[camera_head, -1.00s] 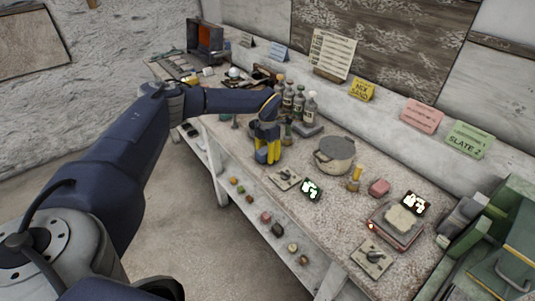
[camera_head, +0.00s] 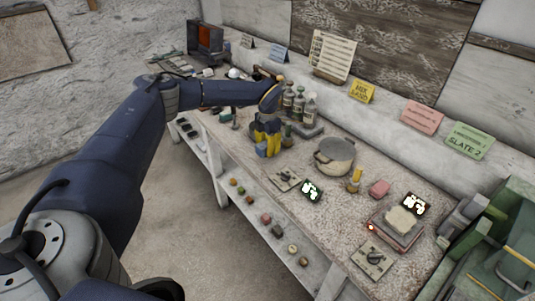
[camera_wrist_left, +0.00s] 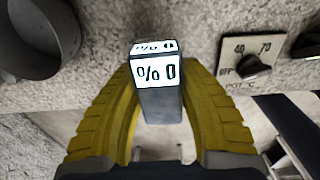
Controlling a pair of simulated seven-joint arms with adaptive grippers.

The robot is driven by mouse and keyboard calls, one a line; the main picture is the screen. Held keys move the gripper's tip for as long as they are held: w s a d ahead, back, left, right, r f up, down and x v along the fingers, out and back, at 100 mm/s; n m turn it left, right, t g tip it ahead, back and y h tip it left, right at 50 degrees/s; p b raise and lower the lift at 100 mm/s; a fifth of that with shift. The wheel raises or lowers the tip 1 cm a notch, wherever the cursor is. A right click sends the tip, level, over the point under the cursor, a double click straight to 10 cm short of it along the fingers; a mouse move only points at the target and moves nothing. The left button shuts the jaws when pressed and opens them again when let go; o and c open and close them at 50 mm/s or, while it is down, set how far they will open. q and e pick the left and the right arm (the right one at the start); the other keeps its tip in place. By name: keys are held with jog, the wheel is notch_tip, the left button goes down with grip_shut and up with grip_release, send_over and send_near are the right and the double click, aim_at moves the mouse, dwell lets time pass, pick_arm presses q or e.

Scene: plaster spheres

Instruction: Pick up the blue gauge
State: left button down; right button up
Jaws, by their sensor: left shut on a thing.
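The blue gauge (camera_head: 262,149) is a small blue-grey block, held between the yellow fingers of my left gripper (camera_head: 267,138) over the front edge area of the bench. In the left wrist view the gauge (camera_wrist_left: 158,100) stands between the two yellow fingers, its white display with dark "% 0" figures facing the camera. The left gripper is shut on it. I cannot tell whether its underside is clear of the bench top. My right gripper is not in view.
Several bottles (camera_head: 299,105) stand behind the gripper. A grey pot (camera_head: 335,156) and a dial plate (camera_head: 286,180) are to its right, with a small lit display (camera_head: 311,191). Small blocks lie on the lower shelf (camera_head: 265,218). Green machinery (camera_head: 500,245) fills the right corner.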

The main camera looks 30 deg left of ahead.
aim_at(267, 143)
pick_arm(q)
notch_tip(267, 143, up, 17)
dwell(0.4)
jog(key=c, duration=1.6)
grip_release()
jog(key=c, duration=0.4)
